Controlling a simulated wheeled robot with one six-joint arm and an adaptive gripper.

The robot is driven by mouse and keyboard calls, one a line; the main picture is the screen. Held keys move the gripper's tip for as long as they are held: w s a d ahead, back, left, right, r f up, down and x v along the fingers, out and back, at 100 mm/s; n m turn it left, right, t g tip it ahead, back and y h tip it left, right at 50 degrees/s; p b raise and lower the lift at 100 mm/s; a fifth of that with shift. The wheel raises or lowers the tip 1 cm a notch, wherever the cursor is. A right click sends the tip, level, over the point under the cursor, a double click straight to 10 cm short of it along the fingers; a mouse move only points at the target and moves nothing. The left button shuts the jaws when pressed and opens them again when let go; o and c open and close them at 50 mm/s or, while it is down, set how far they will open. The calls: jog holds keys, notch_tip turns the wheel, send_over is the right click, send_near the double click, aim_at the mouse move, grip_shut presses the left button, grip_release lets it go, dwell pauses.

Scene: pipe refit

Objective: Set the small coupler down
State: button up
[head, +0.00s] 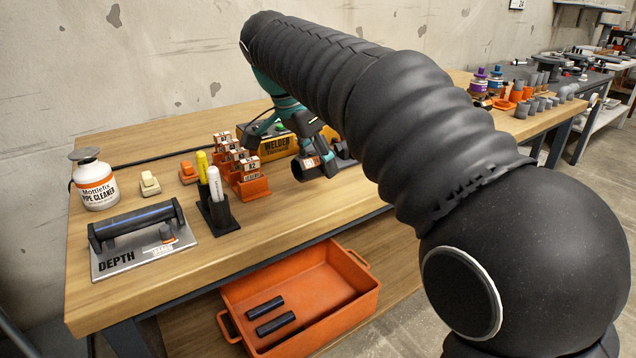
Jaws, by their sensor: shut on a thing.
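My gripper (322,152) reaches down over the workbench from the upper middle of the head view. It is shut on the small coupler (304,172), a short black ring with an orange and white label on its side.
A yellow welder box (275,147) and an orange holder with labels (252,186) stand close by on the left. A black pen cup (218,212), a depth gauge (140,240) and a cleaner bottle (94,182) are further left. An orange bin (335,318) sits below.

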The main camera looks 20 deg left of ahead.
aim_at(318, 195)
jog(key=shift+s+a+f, duration=0.1)
jog(key=shift+s+f, duration=0.1)
jog(key=shift+f, duration=0.3)
jog(key=shift+f+b, duration=0.35)
jog(key=shift+f, duration=1.25)
jog(key=shift+f, duration=0.2)
jog(key=o, duration=1.3)
jog(key=shift+c, duration=0.2)
jog(key=shift+r, duration=0.1)
jog(key=p+v, duration=0.2)
jog(key=v, duration=1)
